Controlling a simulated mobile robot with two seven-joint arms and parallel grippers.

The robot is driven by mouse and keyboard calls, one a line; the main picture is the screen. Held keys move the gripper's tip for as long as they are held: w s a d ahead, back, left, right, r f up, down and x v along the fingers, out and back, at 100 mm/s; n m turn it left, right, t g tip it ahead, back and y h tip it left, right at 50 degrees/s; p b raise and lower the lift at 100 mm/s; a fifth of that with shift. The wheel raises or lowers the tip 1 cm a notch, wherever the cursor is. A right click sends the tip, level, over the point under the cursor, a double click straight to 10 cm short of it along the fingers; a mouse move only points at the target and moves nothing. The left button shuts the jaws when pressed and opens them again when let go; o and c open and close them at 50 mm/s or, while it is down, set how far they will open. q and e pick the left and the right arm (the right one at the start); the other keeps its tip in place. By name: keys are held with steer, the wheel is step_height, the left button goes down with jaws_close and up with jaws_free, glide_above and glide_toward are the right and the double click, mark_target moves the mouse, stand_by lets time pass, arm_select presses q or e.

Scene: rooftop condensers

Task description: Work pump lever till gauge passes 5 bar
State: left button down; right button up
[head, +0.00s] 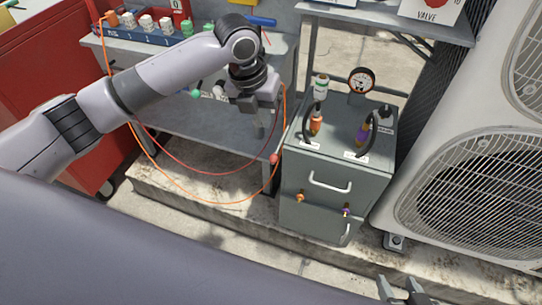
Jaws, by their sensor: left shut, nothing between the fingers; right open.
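A round gauge (361,80) with a dark rim and pale face stands at the back of the grey cabinet (303,195). Its reading is too small to make out. Black curved parts rise from the cabinet top beside an orange fitting (316,122) and a purple fitting (361,134). I cannot tell which part, if any, is the pump lever. My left gripper (259,131) is shut and empty, pointing down over the bench to the left of the cabinet, apart from it. My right gripper (408,291) is open and empty at the bottom edge, partly cut off.
A white condenser unit (425,135) stands close on the right. Orange and red hoses (233,203) hang from the bench (175,148) at left. A red cabinet (45,75) stands far left. A blue tray (128,37) holds several fittings. A pale U-shaped handle (330,187) projects from the cabinet front.

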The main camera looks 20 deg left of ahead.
mark_target(272, 156)
arm_select(q)
steer(key=shift+a+r+m, duration=0.3)
steer(key=b+x, duration=0.2)
steer(key=x, duration=1.2)
steer(key=shift+s+a+b, duration=0.1)
steer(key=shift+b, duration=0.25)
steer(key=shift+f, duration=0.1)
